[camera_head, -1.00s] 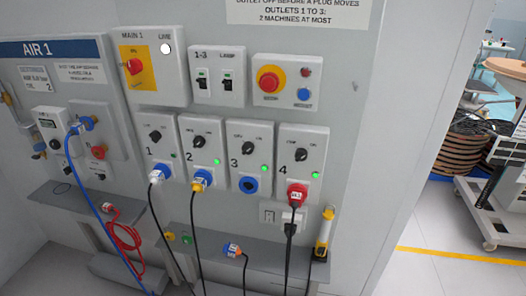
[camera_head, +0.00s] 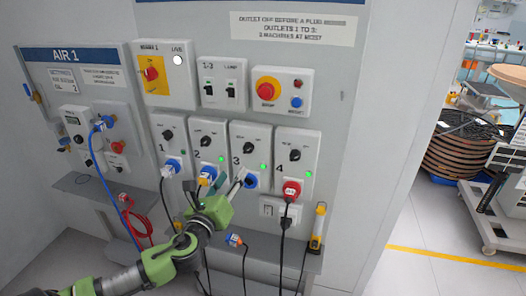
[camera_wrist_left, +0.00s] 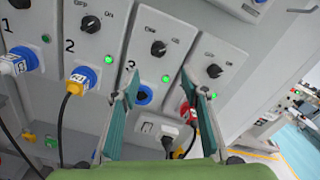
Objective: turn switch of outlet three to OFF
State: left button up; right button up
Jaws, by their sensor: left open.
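Outlet three is a pale panel (camera_head: 249,136) marked 3. Its black rotary switch (camera_head: 248,148) sits above a lit green lamp (camera_head: 264,168) and an empty blue socket (camera_head: 250,182). The switch also shows in the left wrist view (camera_wrist_left: 158,48), below OFF and ON labels; I cannot tell surely which way it points. My left gripper (camera_head: 228,182) is open and empty, in front of the lower part of outlets two and three. In the left wrist view its fingers (camera_wrist_left: 160,76) stand either side of the lamp and socket, with the switch beyond the tips. My right gripper is out of view.
Outlet two (camera_head: 207,136) holds a blue and yellow plug, and outlet four (camera_head: 293,145) a red plug (camera_head: 291,190). Cables hang below over a grey shelf (camera_head: 275,247). A yellow-and-black tool (camera_head: 318,228) stands at the shelf's right. An emergency stop (camera_head: 267,90) is above.

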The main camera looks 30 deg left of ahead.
pick_arm(q)
jog(key=p, duration=0.1)
send_near(246, 151)
jog(key=p+x, duration=0.1)
jog(key=x, duration=0.7)
jog(key=shift+w+r+p, duration=0.1)
jog(key=shift+r+p, duration=0.05)
jog(key=shift+p, duration=0.15)
jog(key=shift+w, duration=0.7)
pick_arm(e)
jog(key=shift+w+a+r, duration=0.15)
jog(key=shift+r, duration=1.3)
pick_arm(q)
jog(key=shift+a, duration=0.1)
jog(key=c, duration=1.1)
